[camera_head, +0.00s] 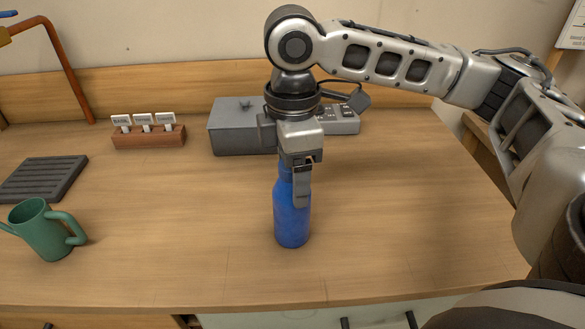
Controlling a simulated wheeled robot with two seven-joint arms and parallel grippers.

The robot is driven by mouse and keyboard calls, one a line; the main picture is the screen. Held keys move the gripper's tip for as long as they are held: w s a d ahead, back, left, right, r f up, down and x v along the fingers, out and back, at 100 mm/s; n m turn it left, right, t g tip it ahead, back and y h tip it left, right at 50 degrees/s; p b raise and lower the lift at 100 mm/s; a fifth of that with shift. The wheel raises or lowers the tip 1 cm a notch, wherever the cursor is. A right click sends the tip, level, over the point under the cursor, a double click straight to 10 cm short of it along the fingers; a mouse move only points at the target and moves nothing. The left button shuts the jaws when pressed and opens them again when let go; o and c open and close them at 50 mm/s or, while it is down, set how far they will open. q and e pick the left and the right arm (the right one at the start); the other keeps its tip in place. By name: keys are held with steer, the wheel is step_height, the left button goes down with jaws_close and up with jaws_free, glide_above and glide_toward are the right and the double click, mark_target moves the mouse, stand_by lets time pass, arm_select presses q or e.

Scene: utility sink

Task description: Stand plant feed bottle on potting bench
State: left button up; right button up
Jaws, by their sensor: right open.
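The plant feed bottle, a blue bottle (291,222), stands upright on the wooden potting bench (400,230), a little right of the middle of the bench top. My right gripper (297,185) points straight down over the bottle's upper part. It is open, with one finger in front of the bottle's neck and shoulder. The other finger and the bottle's top are mostly hidden, so I cannot tell whether they touch. My left gripper is not in view.
A green watering can (42,231) stands at the left. Behind it lies a dark slotted tray (42,180). A wooden block with labels (148,138) and a grey box (240,128) stand at the back. The bench's right side is clear.

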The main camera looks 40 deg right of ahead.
arm_select(q)
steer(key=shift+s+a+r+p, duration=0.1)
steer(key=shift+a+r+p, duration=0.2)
steer(key=shift+p, duration=0.85)
arm_select(e)
step_height(320, 180, up, 12)
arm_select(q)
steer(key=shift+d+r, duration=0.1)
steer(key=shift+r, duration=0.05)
